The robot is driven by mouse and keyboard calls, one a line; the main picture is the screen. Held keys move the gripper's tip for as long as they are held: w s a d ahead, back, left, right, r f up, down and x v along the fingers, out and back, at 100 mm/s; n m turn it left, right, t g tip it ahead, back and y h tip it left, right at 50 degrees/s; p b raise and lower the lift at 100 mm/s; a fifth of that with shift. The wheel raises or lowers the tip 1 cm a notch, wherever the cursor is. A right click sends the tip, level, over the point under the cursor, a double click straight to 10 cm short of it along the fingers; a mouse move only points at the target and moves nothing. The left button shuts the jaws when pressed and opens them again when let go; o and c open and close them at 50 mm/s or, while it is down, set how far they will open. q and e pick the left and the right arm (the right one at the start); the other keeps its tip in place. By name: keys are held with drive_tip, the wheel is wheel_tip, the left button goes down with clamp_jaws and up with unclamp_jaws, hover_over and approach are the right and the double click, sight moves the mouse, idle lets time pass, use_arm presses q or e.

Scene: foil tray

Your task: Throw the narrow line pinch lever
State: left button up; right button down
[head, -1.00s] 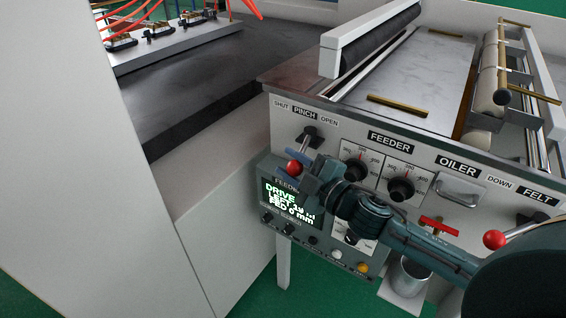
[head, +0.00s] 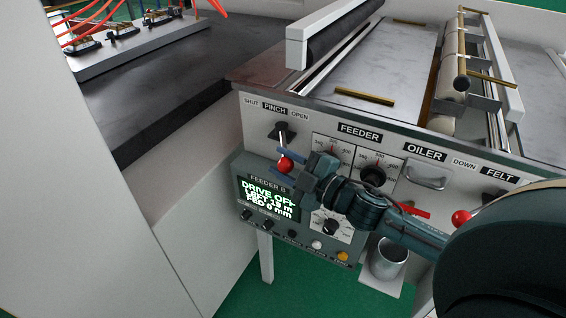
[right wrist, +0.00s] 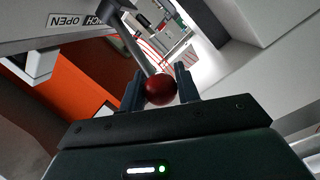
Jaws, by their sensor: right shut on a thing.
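The pinch lever (head: 283,142) is a thin metal rod with a red ball knob (head: 285,164), under the PINCH label (head: 274,107) with SHUT at left and OPEN at right. It points almost straight down from its dark pivot. My right gripper (head: 290,162) is shut on the red knob. In the right wrist view the knob (right wrist: 160,91) sits between the two fingers, with the rod running up from it. My left gripper is out of view.
The FEEDER B display (head: 267,200) just below reads DRIVE OFF and FED 0 mm. Feeder dials (head: 373,176) lie right of the gripper. Another red knob (head: 461,217) is near my right forearm. A metal cup (head: 388,258) stands below.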

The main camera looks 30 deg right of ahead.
drive_tip(key=shift+d, duration=0.15)
idle(0.8)
drive_tip(key=c, duration=1.3)
unclamp_jaws()
drive_tip(key=shift+o, duration=1.4)
drive_tip(key=shift+s, duration=0.1)
drive_tip(key=b+v, duration=0.1)
drive_tip(key=v, duration=1.2)
drive_tip(key=shift+b, duration=0.35)
